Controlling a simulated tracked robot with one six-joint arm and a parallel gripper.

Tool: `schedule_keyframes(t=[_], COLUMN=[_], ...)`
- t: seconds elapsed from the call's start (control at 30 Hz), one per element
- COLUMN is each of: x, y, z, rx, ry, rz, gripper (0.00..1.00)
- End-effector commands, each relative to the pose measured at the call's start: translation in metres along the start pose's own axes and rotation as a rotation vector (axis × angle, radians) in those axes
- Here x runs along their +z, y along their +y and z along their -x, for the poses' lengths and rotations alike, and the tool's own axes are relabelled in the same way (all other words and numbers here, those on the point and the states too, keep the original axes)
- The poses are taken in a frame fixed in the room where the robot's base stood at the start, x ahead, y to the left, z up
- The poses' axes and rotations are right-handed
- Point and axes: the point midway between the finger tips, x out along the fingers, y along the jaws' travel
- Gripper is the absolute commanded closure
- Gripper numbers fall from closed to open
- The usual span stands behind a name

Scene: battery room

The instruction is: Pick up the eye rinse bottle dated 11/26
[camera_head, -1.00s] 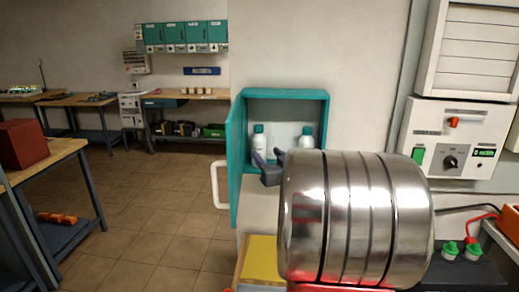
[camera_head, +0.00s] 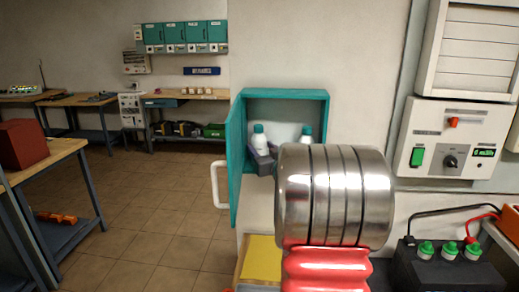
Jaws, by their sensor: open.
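Two white bottles with teal caps stand inside an open teal wall cabinet (camera_head: 286,94). The left bottle (camera_head: 259,140) shows its cap and upper body. The right bottle (camera_head: 306,134) shows mainly its cap; my arm hides the rest. No date can be read on either bottle. My gripper (camera_head: 262,160) is at the cabinet opening, in front of the left bottle's lower part. Its dark jaws are open and partly hidden behind my arm. I cannot tell whether a jaw touches the bottle.
The teal cabinet door (camera_head: 236,165) with its white handle (camera_head: 217,186) stands open on the left. A yellow panel (camera_head: 261,260) lies below. A control box (camera_head: 449,137) and a battery with green caps (camera_head: 447,266) are to the right.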

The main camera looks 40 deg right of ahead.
Motion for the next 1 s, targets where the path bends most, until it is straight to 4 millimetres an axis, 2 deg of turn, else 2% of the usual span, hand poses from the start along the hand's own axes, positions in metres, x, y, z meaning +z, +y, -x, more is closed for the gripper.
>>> schedule_keyframes(t=[0.17,0.67,1.0], x=[0.0004,0.0001,0.0], y=[0.0002,0.0002,0.0002], z=[-0.0109,-0.0108,-0.0107], rx=[0.0,0.0,0.001], ry=[-0.001,0.0,0.0], rz=[0.0,0.0,0.0], gripper=[0.49,0.49,0.72])
